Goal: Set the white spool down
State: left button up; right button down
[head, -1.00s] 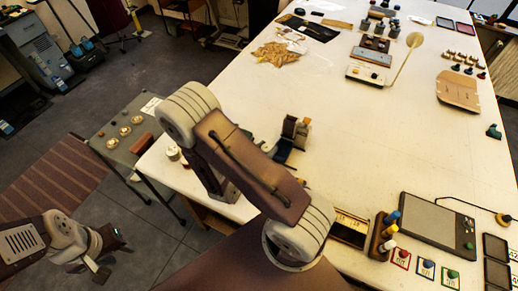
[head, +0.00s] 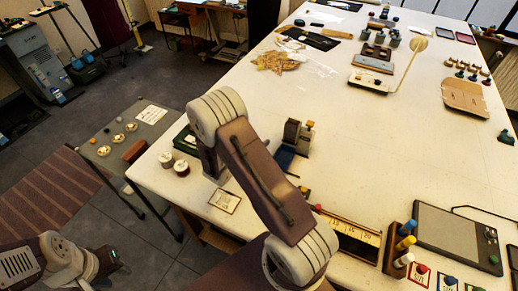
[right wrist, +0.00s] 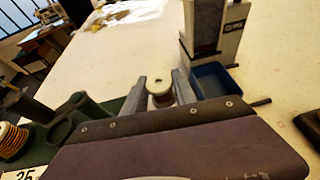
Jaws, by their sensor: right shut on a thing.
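In the right wrist view my right gripper (right wrist: 161,90) is shut on the white spool (right wrist: 160,88), a small reel with pale rims and a reddish-brown band. The spool is upright between the fingertips, over the white table beside a green tray (right wrist: 92,122). I cannot tell whether its base touches anything. In the head view my right arm hides this gripper and the spool. My left gripper (head: 106,262) is low at the left, off the table, over the floor; its fingers are too dark to read.
The green tray has round holders and an orange-wound spool (right wrist: 10,140). A grey-white device (right wrist: 215,35) and a blue bin (right wrist: 213,79) stand right of my gripper. Two pale-topped reels (head: 174,164) stand near the table's left edge. The middle of the white table (head: 370,145) is clear.

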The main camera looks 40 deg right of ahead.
notch_tip(320, 180, down, 4)
jog(key=shift+s+r, duration=0.1)
jog(key=shift+r, duration=0.05)
jog(key=shift+f, duration=0.2)
jog(key=shift+f+b, duration=0.5)
jog(key=shift+f, duration=0.1)
jog(key=c, duration=1.3)
grip_release()
jog(key=shift+s+a, duration=0.1)
jog(key=shift+s, duration=0.05)
